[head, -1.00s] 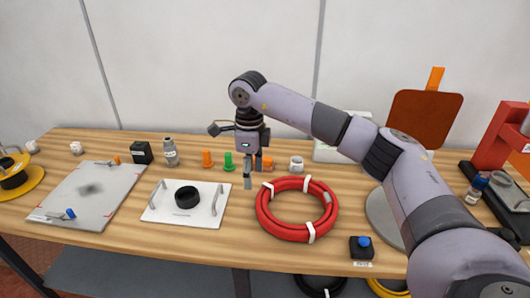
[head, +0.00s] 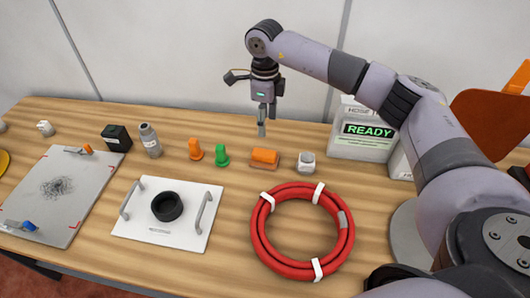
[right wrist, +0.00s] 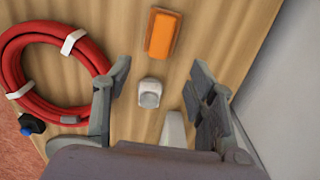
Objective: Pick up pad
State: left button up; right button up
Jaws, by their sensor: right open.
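An orange block with a darker base, which looks like the pad (head: 265,157), lies on the wooden table, right of the green peg. It also shows in the right wrist view (right wrist: 163,33), at the top. My right gripper (head: 265,122) is above the table, over or behind the orange block, apart from it. In the right wrist view its two fingers (right wrist: 160,72) are spread with nothing between them, and a small white block (right wrist: 149,92) shows below on the table. My left gripper is not in view.
A red coiled hose (head: 302,231) lies in front of the orange block. Green (head: 221,156) and orange (head: 195,150) pegs stand to its left. A white plate with handles (head: 140,222) and a marked grey board (head: 95,190) lie further left. A white box reading READY (head: 362,130) stands behind right.

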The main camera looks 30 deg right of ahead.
jog(key=p, duration=0.2)
send_over(263, 152)
jog(key=f, duration=0.7)
jog(key=shift+s+d+f, duration=0.15)
jog(key=shift+s+f, duration=0.1)
jog(key=shift+f, duration=0.4)
jog(key=f, duration=0.1)
jog(key=f+p, duration=0.1)
jog(key=f, duration=0.2)
jog(key=shift+w+a+f, duration=0.2)
jog(key=shift+w+f, duration=0.05)
jog(key=shift+f, duration=0.4)
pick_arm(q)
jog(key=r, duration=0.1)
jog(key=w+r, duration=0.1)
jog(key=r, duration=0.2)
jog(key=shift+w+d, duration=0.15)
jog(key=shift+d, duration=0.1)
pick_arm(e)
jog(key=shift+c, duration=0.4)
grip_shut()
jog(key=shift+r, duration=0.1)
